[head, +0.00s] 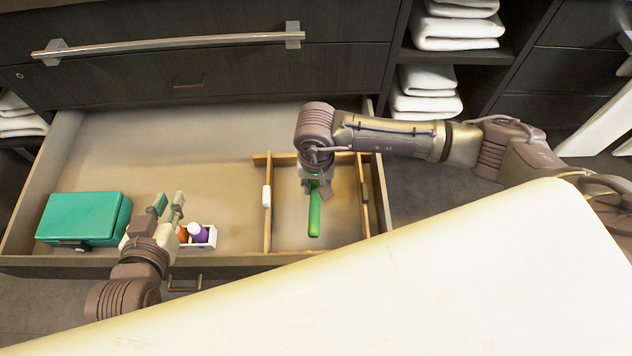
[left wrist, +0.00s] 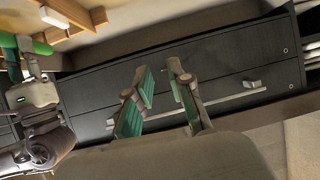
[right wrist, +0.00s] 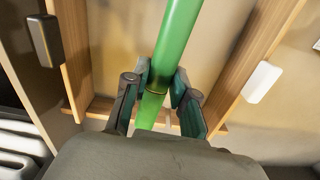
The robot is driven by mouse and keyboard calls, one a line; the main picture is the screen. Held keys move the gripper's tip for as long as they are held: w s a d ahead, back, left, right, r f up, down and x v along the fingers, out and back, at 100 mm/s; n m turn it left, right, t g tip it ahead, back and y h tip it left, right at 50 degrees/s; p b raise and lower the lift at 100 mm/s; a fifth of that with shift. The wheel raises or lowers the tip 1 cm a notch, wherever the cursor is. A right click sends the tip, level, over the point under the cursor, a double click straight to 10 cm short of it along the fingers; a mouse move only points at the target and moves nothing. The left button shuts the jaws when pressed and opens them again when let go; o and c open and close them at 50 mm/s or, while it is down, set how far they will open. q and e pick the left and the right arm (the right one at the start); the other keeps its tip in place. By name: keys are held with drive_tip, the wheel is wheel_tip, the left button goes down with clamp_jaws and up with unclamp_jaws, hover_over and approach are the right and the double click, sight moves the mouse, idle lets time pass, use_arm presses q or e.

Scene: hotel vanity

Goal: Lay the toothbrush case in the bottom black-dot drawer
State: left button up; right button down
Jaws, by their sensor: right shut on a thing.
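The toothbrush case is a long green tube (head: 315,212), also large in the right wrist view (right wrist: 174,45). My right gripper (head: 315,183) is shut on it, with a finger on each side of the tube in the right wrist view (right wrist: 160,98). The case is over the wooden-walled compartment of the open drawer (head: 160,130); I cannot tell whether it touches the floor. My left gripper (head: 169,204) is open and empty above the drawer's front left part. Its fingers stand apart in the left wrist view (left wrist: 160,95).
A teal box (head: 82,216) lies at the drawer's left. A small white tray (head: 206,240) holds orange and purple bottles. Wooden dividers (head: 267,215) bound the compartment, with a white block and a dark block on them. A pale countertop (head: 450,290) fills the front. The drawer's middle is bare.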

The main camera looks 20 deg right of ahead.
drive_tip(key=shift+f+b, duration=0.4)
drive_tip(key=shift+f, duration=0.25)
drive_tip(key=shift+f+b, duration=0.4)
drive_tip(key=shift+f, duration=0.2)
drive_tip(key=shift+f+b, duration=0.4)
drive_tip(key=shift+f, duration=0.25)
use_arm(q)
wheel_tip(320, 180, up, 13)
drive_tip(key=w+d+t+h, duration=0.2)
drive_tip(key=t, duration=0.6)
drive_tip(key=shift+w+d+f+t+h+b, duration=0.15)
drive_tip(key=shift+w+d+t+h+b, duration=0.15)
drive_tip(key=shift+h+b, duration=0.1)
use_arm(e)
drive_tip(key=shift+f, duration=0.55)
drive_tip(key=c, duration=0.9)
unclamp_jaws()
drive_tip(key=shift+o, duration=0.2)
drive_tip(key=shift+r, duration=0.15)
wheel_tip(320, 180, up, 12)
drive_tip(key=shift+f, duration=0.1)
